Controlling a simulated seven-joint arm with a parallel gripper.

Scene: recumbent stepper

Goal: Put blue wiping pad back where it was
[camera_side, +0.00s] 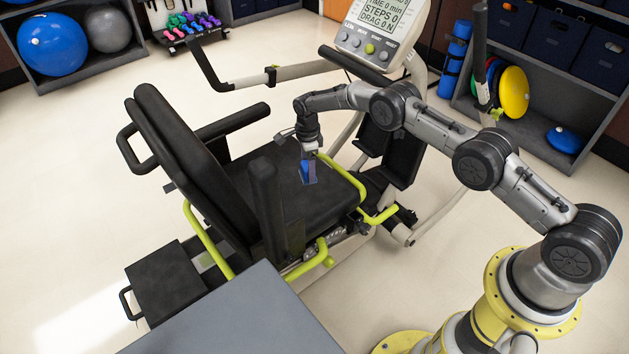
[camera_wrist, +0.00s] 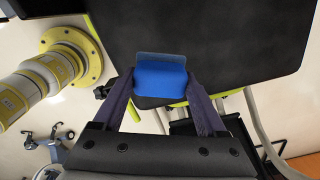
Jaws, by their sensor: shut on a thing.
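The blue wiping pad (camera_side: 307,172) is between the fingers of my gripper (camera_side: 308,160), over the black seat (camera_side: 285,190) of the stepper, near the seat's edge on the console side. In the wrist view the pad (camera_wrist: 160,77) shows as a blue block with a darker strip along its far edge. My gripper (camera_wrist: 160,90) is shut on it, one finger on each side. I cannot tell whether the pad touches the seat or is held just above it.
The backrest (camera_side: 185,160) and armrests (camera_side: 265,195) rise around the seat. The console (camera_side: 375,35) and handlebars stand beyond it. A grey tabletop (camera_side: 235,315) is at the front. Yellow-green levers (camera_side: 375,212) flank the seat. Much of the seat is bare.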

